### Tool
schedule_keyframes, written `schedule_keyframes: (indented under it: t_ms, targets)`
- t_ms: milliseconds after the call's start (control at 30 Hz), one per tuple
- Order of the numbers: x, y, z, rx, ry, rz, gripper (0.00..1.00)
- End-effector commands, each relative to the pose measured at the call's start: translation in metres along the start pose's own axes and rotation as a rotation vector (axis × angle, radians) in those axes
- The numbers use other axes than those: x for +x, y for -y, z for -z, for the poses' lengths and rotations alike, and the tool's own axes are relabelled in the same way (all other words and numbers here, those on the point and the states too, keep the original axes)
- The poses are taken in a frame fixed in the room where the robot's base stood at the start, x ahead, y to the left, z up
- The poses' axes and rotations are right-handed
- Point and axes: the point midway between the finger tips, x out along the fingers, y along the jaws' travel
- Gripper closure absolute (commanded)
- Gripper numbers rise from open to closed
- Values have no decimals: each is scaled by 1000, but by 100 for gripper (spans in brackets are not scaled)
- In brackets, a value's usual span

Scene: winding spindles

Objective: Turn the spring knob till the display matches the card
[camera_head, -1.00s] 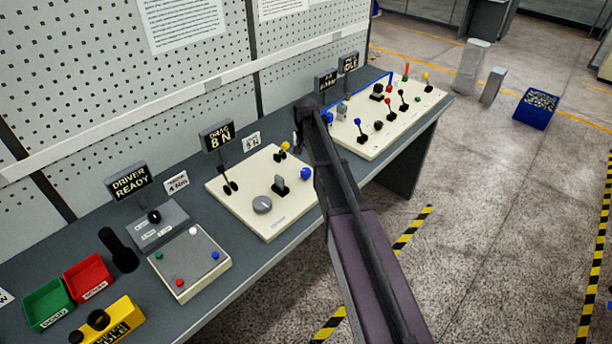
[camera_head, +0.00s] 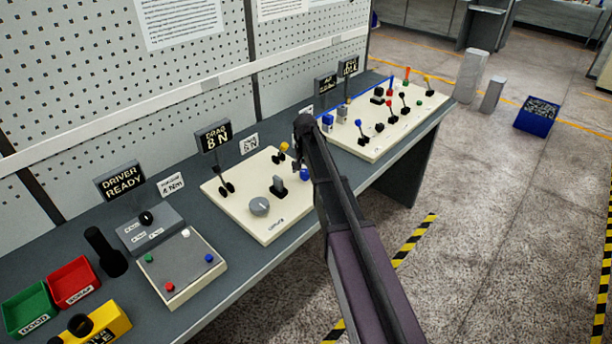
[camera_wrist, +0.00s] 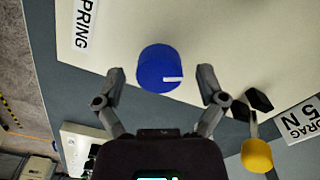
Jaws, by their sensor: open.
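The spring knob is a blue round knob (camera_wrist: 157,66) with a white mark, beside a SPRING label (camera_wrist: 87,22) on a cream panel. In the head view the knob (camera_head: 305,174) is partly hidden by my arm. My gripper (camera_wrist: 160,76) is open in the wrist view, one finger on each side of the knob with gaps; I cannot tell how far above it the tips are. The display (camera_head: 213,137) on the panel reads DRAG 8 N. The white card (camera_head: 249,145) beside it shows 5 N; in the wrist view the card (camera_wrist: 308,117) reads DRAG 5 N.
A yellow knob (camera_wrist: 257,155) and black parts (camera_wrist: 250,105) are close to my right finger in the wrist view. Another panel with several small levers (camera_head: 390,120) lies further right.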

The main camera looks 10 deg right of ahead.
Motion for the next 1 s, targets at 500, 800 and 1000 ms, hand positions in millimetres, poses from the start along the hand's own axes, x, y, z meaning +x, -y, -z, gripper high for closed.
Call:
schedule_keyframes:
  t_ms: [500, 800, 1000]
  targets:
    - [2, 1, 0, -1, 0, 0, 37]
    - [2, -2, 1, -1, 0, 1, 92]
    - [2, 0, 0, -14, -1, -1, 92]
